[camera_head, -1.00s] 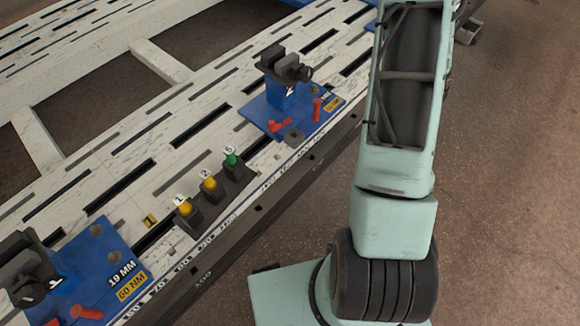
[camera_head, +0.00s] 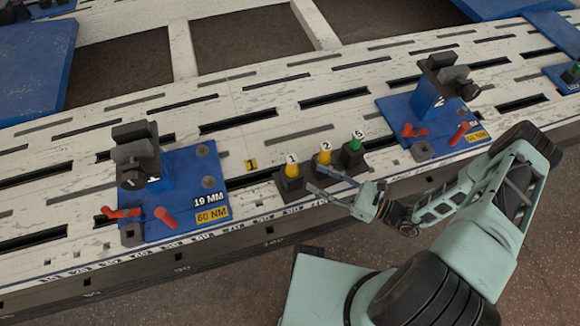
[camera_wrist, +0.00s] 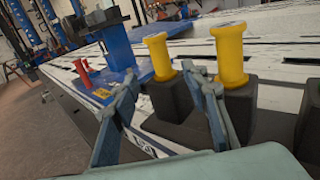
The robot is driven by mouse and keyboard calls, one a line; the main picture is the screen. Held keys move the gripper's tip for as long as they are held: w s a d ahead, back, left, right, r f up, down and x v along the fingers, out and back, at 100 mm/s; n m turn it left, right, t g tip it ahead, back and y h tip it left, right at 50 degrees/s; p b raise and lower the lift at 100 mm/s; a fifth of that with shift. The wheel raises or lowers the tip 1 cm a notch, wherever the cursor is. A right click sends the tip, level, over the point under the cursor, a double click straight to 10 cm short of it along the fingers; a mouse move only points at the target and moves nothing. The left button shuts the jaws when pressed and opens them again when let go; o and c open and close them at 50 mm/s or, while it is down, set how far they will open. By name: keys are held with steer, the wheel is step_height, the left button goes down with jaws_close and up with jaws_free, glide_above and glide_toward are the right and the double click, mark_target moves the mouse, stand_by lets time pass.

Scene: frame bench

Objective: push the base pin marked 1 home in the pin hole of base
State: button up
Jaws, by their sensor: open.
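The base pin marked 1 (camera_head: 291,166) is yellow with a white top and stands upright in a dark holder block (camera_head: 294,187). It shows in the wrist view as the left yellow pin (camera_wrist: 159,58), behind the gap between my fingers. My gripper (camera_head: 313,178) is open and empty, just right of and in front of that pin; in the wrist view its fingertips (camera_wrist: 160,72) spread to either side of it. Contact cannot be told. The base marked 1 (camera_head: 185,222) is a blue plate to the left, with a black clamp and two round holes (camera_head: 203,150) on its right side.
Yellow pin 2 (camera_head: 325,156) and green pin 5 (camera_head: 356,144) stand close by in their holders. A second blue base (camera_head: 398,108), marked 2, with red handles sits to the right. Red handles (camera_head: 166,217) rise at the left base's front. Bare slotted bench lies behind the pins.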

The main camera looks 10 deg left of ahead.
mark_target(292, 166)
steer(key=b+x, duration=0.1)
steer(key=x, duration=0.8)
steer(key=shift+w+a, duration=0.15)
steer(key=shift+a, duration=0.1)
steer(key=shift+r, duration=0.1)
jaws_close()
